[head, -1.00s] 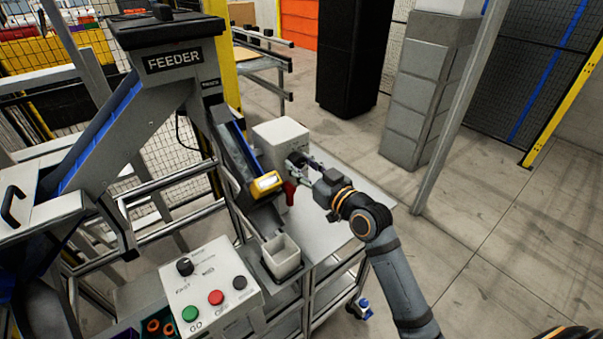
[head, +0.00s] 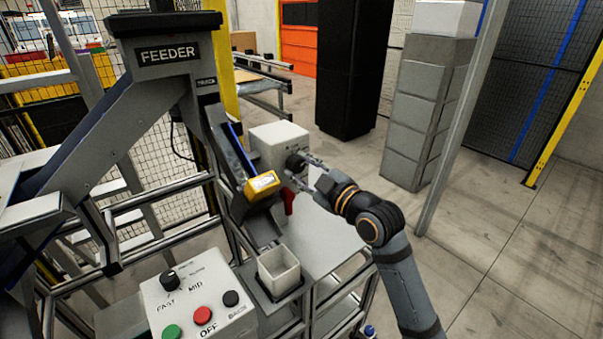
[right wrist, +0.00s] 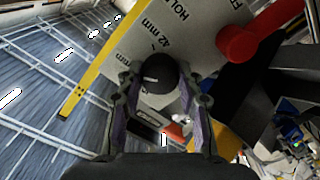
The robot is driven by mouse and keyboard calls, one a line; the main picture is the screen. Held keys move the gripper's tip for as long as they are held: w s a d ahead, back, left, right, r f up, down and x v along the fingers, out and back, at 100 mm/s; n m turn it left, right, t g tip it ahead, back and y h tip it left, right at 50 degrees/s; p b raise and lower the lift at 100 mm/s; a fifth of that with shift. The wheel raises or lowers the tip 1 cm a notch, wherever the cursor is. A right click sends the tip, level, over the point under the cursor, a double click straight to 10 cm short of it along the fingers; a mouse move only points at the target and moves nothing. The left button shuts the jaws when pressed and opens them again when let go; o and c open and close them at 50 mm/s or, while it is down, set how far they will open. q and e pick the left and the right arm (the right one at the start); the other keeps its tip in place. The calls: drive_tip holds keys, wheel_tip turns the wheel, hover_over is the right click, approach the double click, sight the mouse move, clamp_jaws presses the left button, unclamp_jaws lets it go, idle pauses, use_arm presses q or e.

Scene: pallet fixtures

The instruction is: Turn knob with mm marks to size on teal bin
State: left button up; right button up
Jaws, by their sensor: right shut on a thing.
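A black round knob (head: 296,162) sits on the side of a white box beside the chute. In the right wrist view the knob (right wrist: 158,76) has a pale pointer line, and the panel (right wrist: 190,28) around it reads "42 mm", with other lettering partly cut off. My right gripper (head: 303,171) is shut on the knob, its two fingers on either side of it, also in the right wrist view (right wrist: 160,90). No teal bin can be made out. My left gripper is not in view.
A red handle (right wrist: 250,38) is close to the knob. The chute (head: 235,160) ends in a yellow-framed part (head: 261,186) above a cream bin (head: 279,272). A control box (head: 200,300) with a dial and buttons stands in front. Open floor lies at right.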

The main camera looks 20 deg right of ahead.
idle(0.3)
drive_tip(key=o, duration=1.2)
drive_tip(key=shift+c, duration=0.2)
wheel_tip(320, 180, up, 10)
